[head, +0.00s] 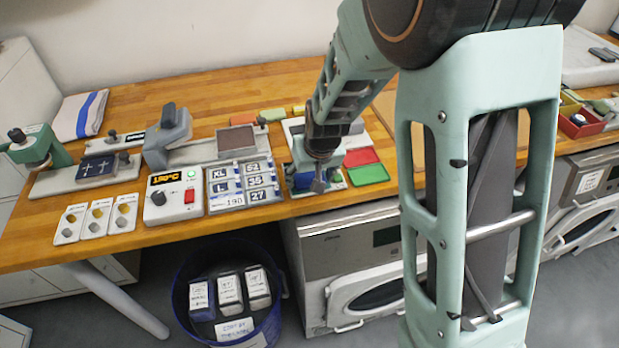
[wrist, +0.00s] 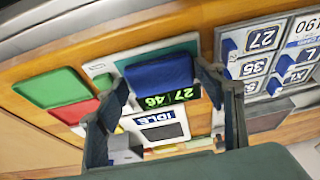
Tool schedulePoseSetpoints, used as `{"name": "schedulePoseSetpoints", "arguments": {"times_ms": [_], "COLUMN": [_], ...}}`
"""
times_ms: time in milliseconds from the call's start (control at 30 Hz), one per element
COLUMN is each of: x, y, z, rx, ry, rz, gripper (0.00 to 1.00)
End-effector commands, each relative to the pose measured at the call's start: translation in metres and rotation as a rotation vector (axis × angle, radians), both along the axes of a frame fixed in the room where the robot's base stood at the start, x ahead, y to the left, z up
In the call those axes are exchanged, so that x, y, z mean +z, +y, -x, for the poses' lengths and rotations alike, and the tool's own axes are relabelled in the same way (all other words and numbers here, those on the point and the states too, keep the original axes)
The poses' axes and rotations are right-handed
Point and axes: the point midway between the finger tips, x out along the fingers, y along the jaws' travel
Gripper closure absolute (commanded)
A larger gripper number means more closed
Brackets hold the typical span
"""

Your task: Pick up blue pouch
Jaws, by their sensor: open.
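The blue pouch (wrist: 163,76) lies on a teal pad (wrist: 186,48) of a white device, seen in the wrist view between the fingers of my gripper (wrist: 162,82). One finger is on each side of the pouch, and I cannot tell whether either touches it. In the head view my gripper (head: 318,184) points down over the device, and the blue pouch (head: 301,181) is mostly hidden behind the fingers. The gripper is open and holds nothing.
A red pad (head: 361,157) and a green pad (head: 369,175) lie right of the gripper. A board of numbered tags (head: 240,184) and a temperature control box (head: 172,198) stand left. A blue bin (head: 228,300) with labelled packets is on the floor below the table edge.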

Motion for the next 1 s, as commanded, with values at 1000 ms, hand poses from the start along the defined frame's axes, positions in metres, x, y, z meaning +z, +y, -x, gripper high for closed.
{"name": "schedulePoseSetpoints", "arguments": {"times_ms": [1000], "x": [0.032], "y": [0.001], "z": [0.0], "rx": [0.001], "ry": [-0.002], "rz": [-0.001], "gripper": [0.7]}}
